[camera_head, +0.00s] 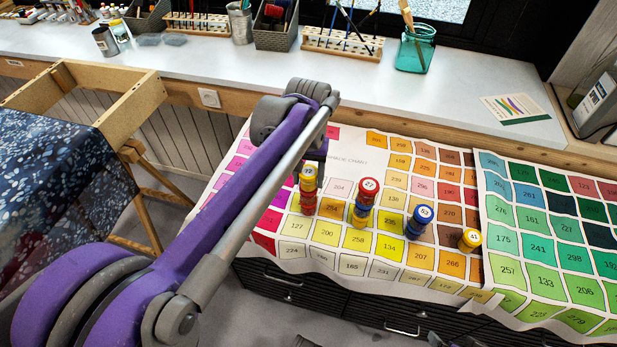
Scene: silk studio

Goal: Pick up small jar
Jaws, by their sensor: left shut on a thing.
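Small jars with numbered lids stand in stacks on the colour chart (352,244). The left stack has a yellow-lidded jar (308,172) on top and red jars (308,198) below. My left gripper (314,163) is at the top of this stack, mostly hidden behind my purple arm, and is shut on a small jar, apparently the yellow-lidded one. I cannot tell whether that jar is lifted off the red ones. Right of it stand a red-topped stack (369,187), a blue stack (421,217) and a lone yellow jar (470,240).
A pale counter (240,65) runs behind, with brush racks (343,43), grey baskets (275,35) and a teal glass jar (415,48). A wooden frame (120,105) with dark speckled cloth (60,170) stands at left. Black drawers (345,305) lie under the chart.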

